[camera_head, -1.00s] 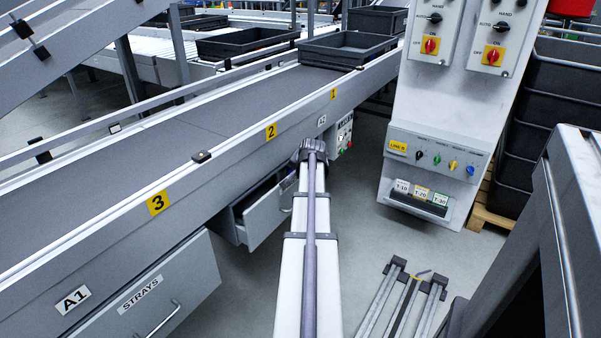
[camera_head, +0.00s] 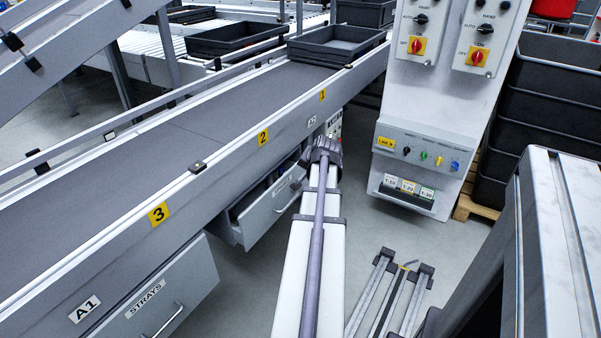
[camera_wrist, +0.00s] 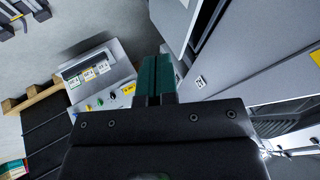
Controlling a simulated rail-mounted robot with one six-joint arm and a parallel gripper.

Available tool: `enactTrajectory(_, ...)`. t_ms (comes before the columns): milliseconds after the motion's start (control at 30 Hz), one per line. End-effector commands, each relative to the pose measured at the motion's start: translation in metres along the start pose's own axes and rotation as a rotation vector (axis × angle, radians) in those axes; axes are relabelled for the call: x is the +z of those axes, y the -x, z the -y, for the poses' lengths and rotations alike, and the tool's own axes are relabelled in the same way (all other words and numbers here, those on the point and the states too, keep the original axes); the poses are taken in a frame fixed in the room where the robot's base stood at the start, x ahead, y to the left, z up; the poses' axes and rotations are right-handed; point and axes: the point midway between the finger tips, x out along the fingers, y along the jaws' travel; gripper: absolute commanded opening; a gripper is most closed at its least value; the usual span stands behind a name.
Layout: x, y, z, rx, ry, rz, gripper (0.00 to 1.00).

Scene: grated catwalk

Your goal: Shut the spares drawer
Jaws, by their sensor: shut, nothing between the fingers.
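The spares drawer (camera_head: 268,212) stands open under the conveyor in the head view, its grey front pulled out from the cabinet and dark inside. Its label is too small to read surely. In the wrist view, a pale grey panel (camera_wrist: 174,22) beside a dark gap appears to be its front. My gripper (camera_wrist: 155,60) has its green fingers together and empty, close to that panel. I cannot tell whether they touch. In the head view my arm hides the gripper.
The STRAYS drawer (camera_head: 160,300) is at the lower left, below the conveyor (camera_head: 185,145). A white control cabinet (camera_head: 425,120) stands to the right. A folded metal frame (camera_head: 388,295) lies on the floor. Grey floor is clear between drawer and cabinet.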

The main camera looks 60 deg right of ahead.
Motion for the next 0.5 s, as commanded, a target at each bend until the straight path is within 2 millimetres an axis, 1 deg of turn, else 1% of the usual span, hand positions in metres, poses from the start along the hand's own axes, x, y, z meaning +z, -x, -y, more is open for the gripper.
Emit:
enactTrajectory(33, 0.008, -0.019, -0.019, 0.006, -0.011, -0.006, 0.0)
enactTrajectory(67, 0.012, -0.028, -0.032, 0.011, -0.02, -0.011, 0.0)
enactTrajectory(100, 0.018, -0.042, -0.053, 0.017, -0.039, -0.019, 0.0)
enactTrajectory(133, 0.025, -0.053, -0.068, 0.005, -0.065, -0.022, 0.0)
enactTrajectory(167, 0.034, -0.065, -0.083, -0.019, -0.102, -0.018, 0.0)
enactTrajectory(200, 0.048, -0.079, -0.1, -0.069, -0.16, -0.002, 0.0)
enactTrajectory(267, 0.07, -0.097, -0.118, -0.187, -0.253, 0.038, 0.0)
enactTrajectory(300, 0.084, -0.104, -0.126, -0.286, -0.312, 0.071, 0.0)
enactTrajectory(367, 0.102, -0.105, -0.128, -0.47, -0.386, 0.122, 0.0)
enactTrajectory(400, 0.108, -0.095, -0.122, -0.604, -0.418, 0.154, 0.0)
enactTrajectory(467, 0.11, -0.071, -0.106, -0.78, -0.438, 0.191, 0.0)
enactTrajectory(500, 0.107, -0.05, -0.092, -0.877, -0.437, 0.211, 0.0)
